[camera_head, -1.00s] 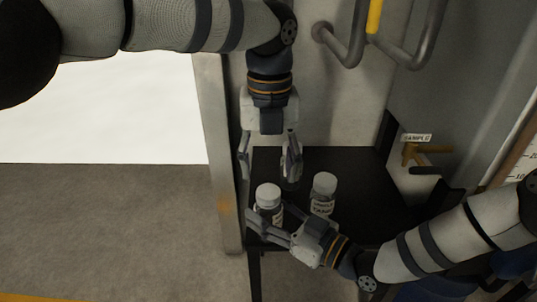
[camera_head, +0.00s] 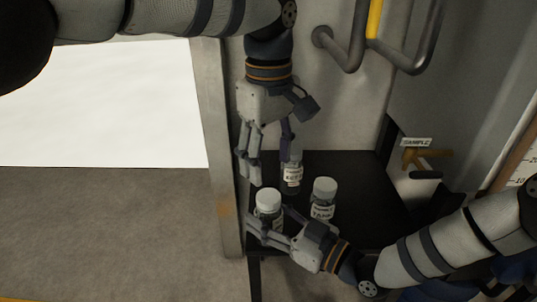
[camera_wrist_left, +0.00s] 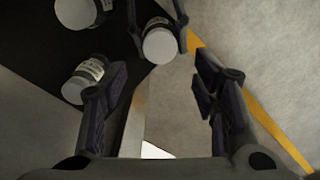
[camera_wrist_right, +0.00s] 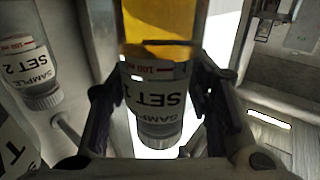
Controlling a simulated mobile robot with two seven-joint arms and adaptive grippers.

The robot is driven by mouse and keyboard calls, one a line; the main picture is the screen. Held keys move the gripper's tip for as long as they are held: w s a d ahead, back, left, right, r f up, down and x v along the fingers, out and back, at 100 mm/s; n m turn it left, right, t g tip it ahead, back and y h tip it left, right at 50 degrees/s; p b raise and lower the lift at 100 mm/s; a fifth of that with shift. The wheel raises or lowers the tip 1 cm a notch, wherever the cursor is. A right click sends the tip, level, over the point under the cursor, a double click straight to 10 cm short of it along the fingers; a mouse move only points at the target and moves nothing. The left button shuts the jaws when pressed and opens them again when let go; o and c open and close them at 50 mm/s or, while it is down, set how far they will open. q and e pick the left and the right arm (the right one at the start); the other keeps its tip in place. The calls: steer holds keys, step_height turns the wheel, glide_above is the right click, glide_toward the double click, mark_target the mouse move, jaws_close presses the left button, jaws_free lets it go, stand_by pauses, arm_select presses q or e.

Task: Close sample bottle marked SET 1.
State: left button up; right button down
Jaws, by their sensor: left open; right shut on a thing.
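My right gripper (camera_head: 266,228) is shut on the front sample bottle (camera_head: 268,203), which stands upright with a white cap on top. In the right wrist view this bottle (camera_wrist_right: 155,92) appears upside down, with amber liquid and a SET label whose numeral I cannot read surely. Whether its cap is tight cannot be told. My left gripper (camera_head: 268,166) is open and empty above and behind it. The left wrist view shows the held bottle's cap (camera_wrist_left: 158,45) beyond the open fingers. Another bottle (camera_wrist_right: 28,65) seems marked SET 2.
A capped bottle (camera_head: 323,197) stands to the right on the black table (camera_head: 365,190). A further bottle (camera_head: 291,177) stands behind, close to my left finger, its top partly hidden. A grey post (camera_head: 222,150) stands at left; a SAMPLE tap (camera_head: 428,158) is on the right.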

mark_target(269, 196)
arm_select(q)
steer(key=n, duration=0.5)
steer(key=shift+r, duration=0.15)
step_height(269, 196, down, 8)
stand_by(0.4)
